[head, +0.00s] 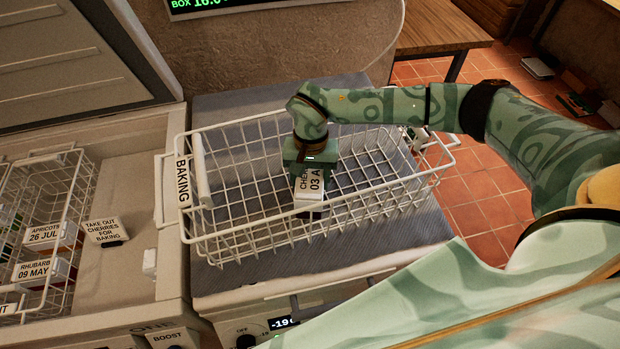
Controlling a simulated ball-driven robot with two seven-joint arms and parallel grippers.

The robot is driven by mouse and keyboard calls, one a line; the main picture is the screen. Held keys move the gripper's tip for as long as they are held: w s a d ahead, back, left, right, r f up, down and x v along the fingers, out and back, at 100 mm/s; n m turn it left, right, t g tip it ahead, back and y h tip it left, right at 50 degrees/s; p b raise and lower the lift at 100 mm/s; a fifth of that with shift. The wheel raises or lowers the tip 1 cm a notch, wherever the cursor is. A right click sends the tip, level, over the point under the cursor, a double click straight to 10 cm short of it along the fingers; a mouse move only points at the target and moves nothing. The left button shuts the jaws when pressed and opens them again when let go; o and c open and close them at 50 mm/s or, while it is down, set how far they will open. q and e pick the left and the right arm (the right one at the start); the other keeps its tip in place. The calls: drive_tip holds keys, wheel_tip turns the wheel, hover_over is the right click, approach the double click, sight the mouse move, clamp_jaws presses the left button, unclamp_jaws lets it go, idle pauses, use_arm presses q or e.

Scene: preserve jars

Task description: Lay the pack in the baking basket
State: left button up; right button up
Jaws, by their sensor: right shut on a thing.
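The baking basket (320,222) is a white wire basket with a BAKING label on its left end. It stands on a grey padded surface in the middle of the view. My right gripper (309,180) reaches down into the basket and is shut on a white pack (310,184). The pack's label reads "CHE…" and "03 A…", partly hidden by the gripper. The pack is inside the basket's outline; I cannot tell whether it touches the wire floor. My left gripper is not in view.
An open chest freezer (130,190) at the left holds another wire basket (48,225) with packs labelled APRICOT (45,235) and RHUBARB (42,270). A note (103,230) reads "TAKE OUT CHERRIES FOR BAKING". The rest of the baking basket looks empty.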

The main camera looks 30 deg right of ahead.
drive_tip(key=shift+f, duration=0.25)
drive_tip(key=o, duration=1.3)
drive_tip(key=shift+c, duration=0.2)
drive_tip(key=shift+r, duration=0.1)
drive_tip(key=r, duration=0.8)
drive_tip(key=w+r+p, duration=0.1)
drive_tip(key=r, duration=0.3)
drive_tip(key=shift+w+d, duration=0.1)
drive_tip(key=shift+d, duration=0.25)
